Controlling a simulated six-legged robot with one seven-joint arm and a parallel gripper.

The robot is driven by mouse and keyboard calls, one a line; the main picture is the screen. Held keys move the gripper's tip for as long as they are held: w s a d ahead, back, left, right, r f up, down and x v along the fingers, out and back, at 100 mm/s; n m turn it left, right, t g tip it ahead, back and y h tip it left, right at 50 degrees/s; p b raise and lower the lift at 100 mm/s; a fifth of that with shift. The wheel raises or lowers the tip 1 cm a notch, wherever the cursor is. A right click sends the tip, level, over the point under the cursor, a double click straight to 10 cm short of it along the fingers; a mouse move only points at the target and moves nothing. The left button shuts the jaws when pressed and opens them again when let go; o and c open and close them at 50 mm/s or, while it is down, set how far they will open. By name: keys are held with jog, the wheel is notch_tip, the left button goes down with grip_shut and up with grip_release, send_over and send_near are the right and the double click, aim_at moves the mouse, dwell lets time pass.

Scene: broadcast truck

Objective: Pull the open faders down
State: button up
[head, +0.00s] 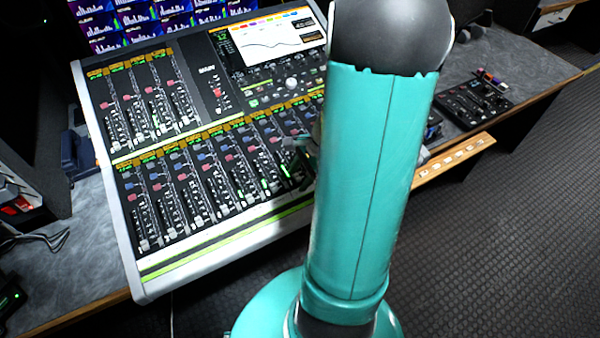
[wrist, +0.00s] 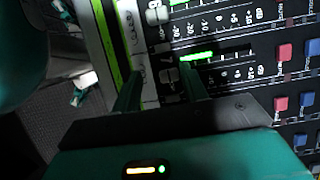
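The mixing console (head: 127,235) stands on the desk, with a lower row of faders and a shorter upper-left bank. Green lit strips show beside a few faders, such as this lower-row fader (head: 265,185) and one in the upper bank (head: 156,122). My gripper (wrist: 160,78) is over the front edge of the lower row, its two fingers apart. In the head view my arm hides much of the console's right side.
A lit screen (head: 275,40) is at the console's top, with monitors (head: 140,20) behind. A small black control panel (head: 473,100) sits on the desk to the right. Cables (head: 40,238) lie at left.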

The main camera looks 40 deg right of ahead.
jog(key=shift+w+d, duration=0.1)
jog(key=shift+w, duration=0.2)
jog(key=v, duration=1.3)
jog(key=shift+r, duration=0.3)
jog(key=shift+s, duration=0.1)
